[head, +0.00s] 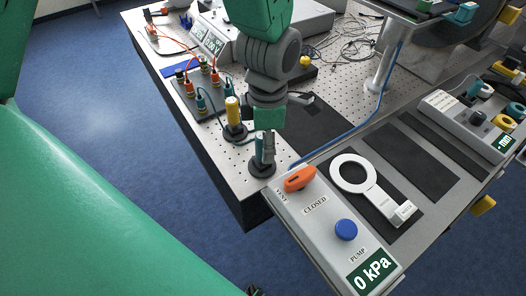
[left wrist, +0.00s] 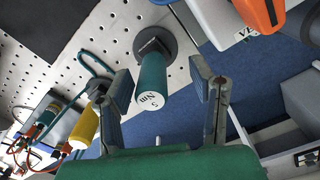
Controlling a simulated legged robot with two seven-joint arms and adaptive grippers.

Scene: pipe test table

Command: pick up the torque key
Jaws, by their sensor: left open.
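The torque key, a teal cylinder marked "5 Nm" on its pale end, stands in a round dark base. It shows clearly in the left wrist view (left wrist: 153,82), and in the head view (head: 259,151) it is partly covered by my gripper. My left gripper (left wrist: 162,100) is open, with one finger on each side of the key and a visible gap to both. In the head view the left gripper (head: 268,143) points down over the key near the table's front corner. My right gripper is not in view.
A yellow cylinder (head: 233,111) stands in its own base just behind the key. A plate with cabled connectors (head: 199,92) lies farther left. The pump box (head: 315,226) with its orange valve handle (head: 299,179) is close in front. A white ring tool (head: 351,172) lies right.

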